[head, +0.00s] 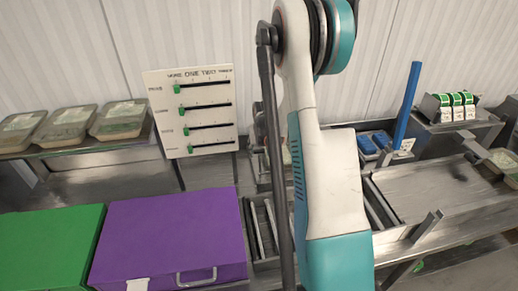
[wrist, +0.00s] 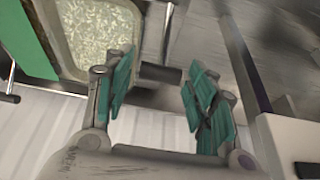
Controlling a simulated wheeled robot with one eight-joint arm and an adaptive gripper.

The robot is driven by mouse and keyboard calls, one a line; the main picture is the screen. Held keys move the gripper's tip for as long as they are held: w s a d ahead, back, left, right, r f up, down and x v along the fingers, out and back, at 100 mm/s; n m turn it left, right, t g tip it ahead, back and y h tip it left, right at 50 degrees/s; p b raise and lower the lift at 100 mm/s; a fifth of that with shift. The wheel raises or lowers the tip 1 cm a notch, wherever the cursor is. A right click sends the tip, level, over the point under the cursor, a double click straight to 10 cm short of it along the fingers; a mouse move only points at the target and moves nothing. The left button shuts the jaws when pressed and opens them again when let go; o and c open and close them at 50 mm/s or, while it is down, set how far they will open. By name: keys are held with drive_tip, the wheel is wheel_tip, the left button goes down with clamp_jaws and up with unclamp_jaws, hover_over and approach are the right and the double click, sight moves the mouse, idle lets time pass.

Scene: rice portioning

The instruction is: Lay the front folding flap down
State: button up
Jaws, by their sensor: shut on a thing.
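My gripper (wrist: 160,92) shows in the wrist view with two teal-padded fingers. A thin metal strip runs up from this bar. In the head view my white and teal arm stands in front of the workbench, and the gripper is hidden. A flat steel panel (head: 440,188) lies level on the right, with an upright bracket (head: 427,225) at its front edge. I cannot tell for sure which part is the front folding flap.
A tray of pale grains (wrist: 100,35) is close to the fingers. A purple box (head: 168,235) and a green box (head: 45,245) stand at the lower left. A board with sliders (head: 193,110), a blue post (head: 407,105) and green-white cartons (head: 455,106) stand behind.

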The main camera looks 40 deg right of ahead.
drive_tip(key=shift+s+a, duration=0.1)
drive_tip(key=shift+s, duration=0.05)
drive_tip(key=shift+s+a+r, duration=0.25)
drive_tip(key=shift+s+a, duration=0.35)
drive_tip(key=shift+s, duration=0.35)
drive_tip(key=shift+s+b, duration=0.1)
drive_tip(key=shift+b, duration=0.2)
drive_tip(key=shift+s+a+f+b, duration=0.1)
drive_tip(key=shift+s+a+b, duration=0.1)
drive_tip(key=shift+s+a, duration=0.25)
drive_tip(key=shift+s+a+b, duration=0.15)
drive_tip(key=shift+s+a, duration=0.05)
drive_tip(key=shift+s, duration=0.35)
drive_tip(key=shift+s+a+f+b, duration=0.2)
drive_tip(key=shift+s+a+b, duration=0.15)
drive_tip(key=shift+s, duration=0.15)
drive_tip(key=shift+s+a+f+b, duration=0.2)
drive_tip(key=shift+s+a+b, duration=0.1)
drive_tip(key=shift+s, duration=0.2)
drive_tip(key=shift+s+a+f+b, duration=0.5)
drive_tip(key=shift+s+f+b, duration=0.25)
drive_tip(key=shift+s, duration=0.1)
drive_tip(key=shift+r, duration=0.1)
